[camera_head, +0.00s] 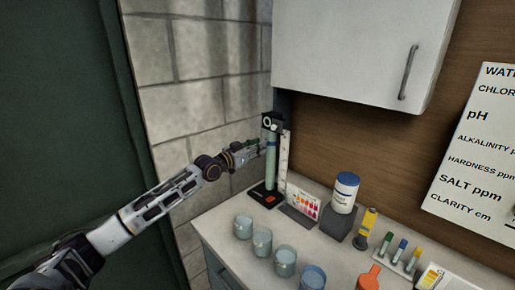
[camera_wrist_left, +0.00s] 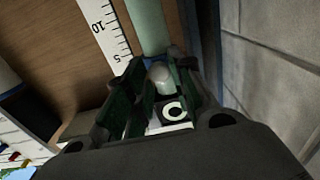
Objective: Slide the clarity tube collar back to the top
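The clarity tube (camera_head: 271,160) is a pale green upright cylinder on a black base (camera_head: 266,196), with a black head bearing a white ring (camera_head: 267,122). The tube also shows in the left wrist view (camera_wrist_left: 148,25), which looks upside down. A pale round knob (camera_wrist_left: 160,73) with a blue band (camera_wrist_left: 153,61) at the tube appears to be the collar. My left gripper (camera_head: 263,146) is at the tube's upper part. In the wrist view its dark green fingers (camera_wrist_left: 160,80) stand apart on either side of the knob; contact is unclear. My right gripper is not seen.
A white ruler (camera_head: 284,158) stands right beside the tube. A block wall (camera_head: 205,100) is close on the left. A cabinet (camera_head: 355,50) hangs above.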

